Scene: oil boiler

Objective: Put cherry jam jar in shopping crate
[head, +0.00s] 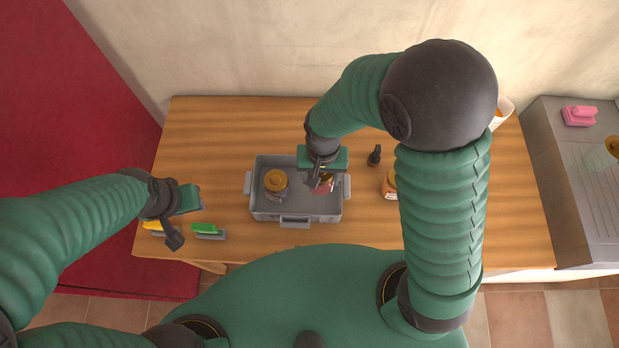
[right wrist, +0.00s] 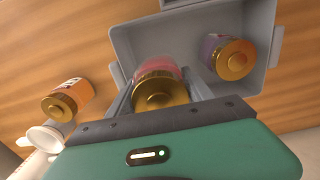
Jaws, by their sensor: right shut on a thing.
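The cherry jam jar (head: 325,184), red with a gold lid, is between the fingers of my right gripper (head: 321,176). In the right wrist view the red jar (right wrist: 158,70) is gripped, its gold lid facing the camera. The grey shopping crate (head: 295,218) stands on the table; the held jar is over its right part. I cannot tell whether the jar touches the crate floor. Another gold-lidded jar (head: 275,183) is in the crate's left part and looks purple in the right wrist view (right wrist: 228,57). My left gripper (head: 182,222) is over the table's left end, its fingers unclear.
An orange jar with a gold lid (head: 389,187) and a small dark bottle (head: 375,156) stand right of the crate on the wooden table (head: 220,125). Green (head: 208,230) and yellow (head: 153,226) items lie at the left front. A grey counter (head: 570,180) adjoins at right.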

